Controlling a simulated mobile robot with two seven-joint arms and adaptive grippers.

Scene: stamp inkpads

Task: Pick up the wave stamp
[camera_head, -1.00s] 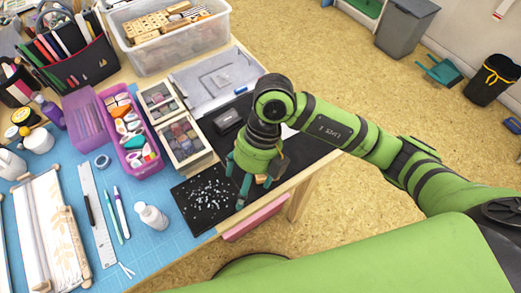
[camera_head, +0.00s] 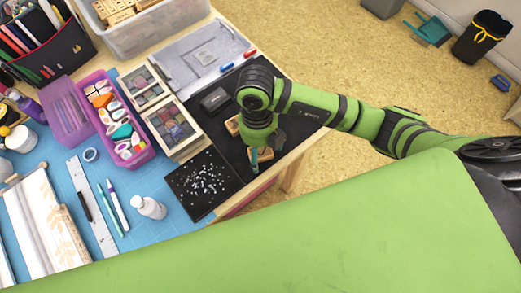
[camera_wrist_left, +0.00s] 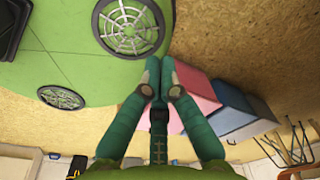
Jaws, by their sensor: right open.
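My right gripper (camera_head: 267,153) points down over the right end of the black mat (camera_head: 232,155). Its fingers are apart. A small wooden stamp (camera_head: 265,154) shows by the fingertips; contact with them cannot be made out. Another wooden stamp (camera_head: 232,127) lies just left of the gripper, partly hidden by it. The stamp faces are not visible, so I cannot tell which is the wave stamp. In the left wrist view my left gripper (camera_wrist_left: 159,68) has its fingertips together with nothing seen between them, away from the table.
A dark inkpad (camera_head: 214,100) lies on the mat, left of the gripper. A black speckled tile (camera_head: 203,183) lies at the near left. Boxes of ink pads (camera_head: 172,125) stand further left. The table's right edge is close to the gripper.

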